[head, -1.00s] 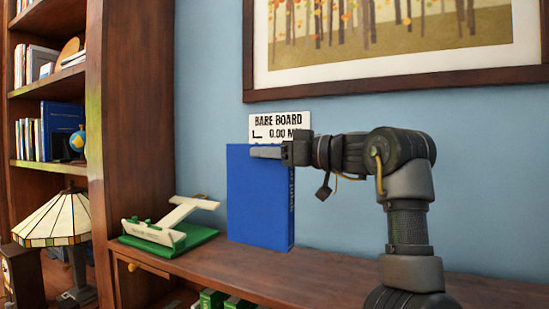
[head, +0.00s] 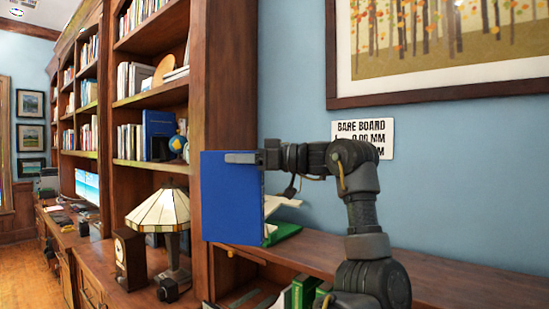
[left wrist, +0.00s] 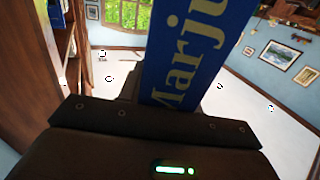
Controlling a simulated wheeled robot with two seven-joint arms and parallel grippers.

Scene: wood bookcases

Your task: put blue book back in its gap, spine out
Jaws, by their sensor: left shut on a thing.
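My left gripper (head: 243,157) is shut on the top edge of the blue book (head: 228,205). The book hangs upright, with its broad cover towards the head camera. It is in front of the bookcase's side panel and covers part of a green-and-white model on the low cabinet. In the left wrist view the blue book (left wrist: 197,45) stretches away from the gripper, with large yellow lettering on it. I cannot make out the book's gap. Green books (head: 305,288) show in the low cabinet below. My right gripper is not in view.
The low cabinet top (head: 420,270) is mostly clear on the right. The green-and-white model (head: 280,232) stands on it near the tall bookcase's upright (head: 229,80). A stained-glass lamp (head: 160,212) and a clock (head: 130,260) stand at the left. A sign (head: 363,136) is behind my arm.

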